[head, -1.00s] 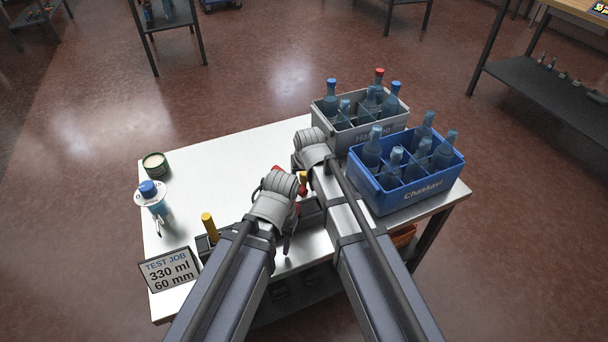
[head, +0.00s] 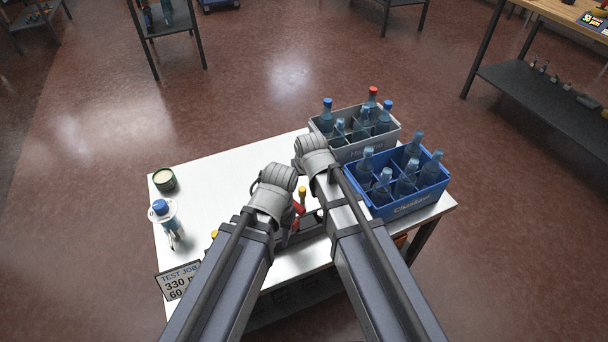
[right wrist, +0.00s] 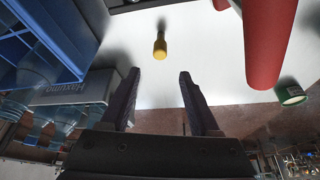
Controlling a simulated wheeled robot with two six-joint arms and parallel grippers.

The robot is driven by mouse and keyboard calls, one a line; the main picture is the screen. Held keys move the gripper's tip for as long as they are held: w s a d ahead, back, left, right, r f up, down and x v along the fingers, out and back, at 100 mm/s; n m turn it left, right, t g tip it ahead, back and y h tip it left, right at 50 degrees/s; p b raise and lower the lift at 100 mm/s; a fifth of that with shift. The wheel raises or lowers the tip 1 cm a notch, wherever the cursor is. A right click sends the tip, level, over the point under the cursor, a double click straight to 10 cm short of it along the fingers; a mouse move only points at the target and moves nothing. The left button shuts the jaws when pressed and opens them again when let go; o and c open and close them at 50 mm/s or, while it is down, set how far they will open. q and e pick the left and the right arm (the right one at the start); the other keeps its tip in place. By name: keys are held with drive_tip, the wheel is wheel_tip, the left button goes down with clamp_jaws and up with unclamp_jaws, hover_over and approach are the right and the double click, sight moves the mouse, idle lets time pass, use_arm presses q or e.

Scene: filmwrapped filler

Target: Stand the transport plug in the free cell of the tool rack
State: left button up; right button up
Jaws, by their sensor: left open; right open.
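A yellow-topped peg (head: 302,190), which looks like the transport plug, shows between my two wrists in the head view. In the right wrist view the yellow peg (right wrist: 160,46) stands over the white tabletop, beyond the fingertips and apart from them. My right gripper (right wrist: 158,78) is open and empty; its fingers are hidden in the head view. My left gripper (head: 291,228) is open, largely hidden under its wrist, close to red tool handles (head: 298,208). The dark tool rack (head: 314,248) lies at the table's front edge, mostly hidden by my arms; its free cell cannot be made out.
A grey crate (head: 372,148) and a blue crate (head: 408,208) with bottles stand on the right. A green tin (head: 164,181), a blue-capped bottle (head: 162,213) and a job sign (head: 177,284) stand on the left. The tabletop (head: 225,165) at back left is clear.

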drive_tip(key=shift+o, duration=0.5)
drive_tip(key=b, duration=0.6)
hover_over(302, 189)
drive_tip(key=s, duration=0.3)
drive_tip(key=f, duration=0.5)
drive_tip(key=shift+d+f, duration=0.1)
drive_tip(key=shift+d, duration=0.15)
use_arm(q)
wheel_tip(302, 189, down, 10)
drive_tip(key=b, duration=0.4)
use_arm(e)
drive_tip(key=x, duration=0.5)
drive_tip(key=shift+w+f, duration=0.1)
drive_tip(key=shift+w, duration=0.2)
use_arm(q)
drive_tip(key=shift+r, duration=0.15)
use_arm(e)
drive_tip(key=shift+c, duration=0.2)
clamp_jaws()
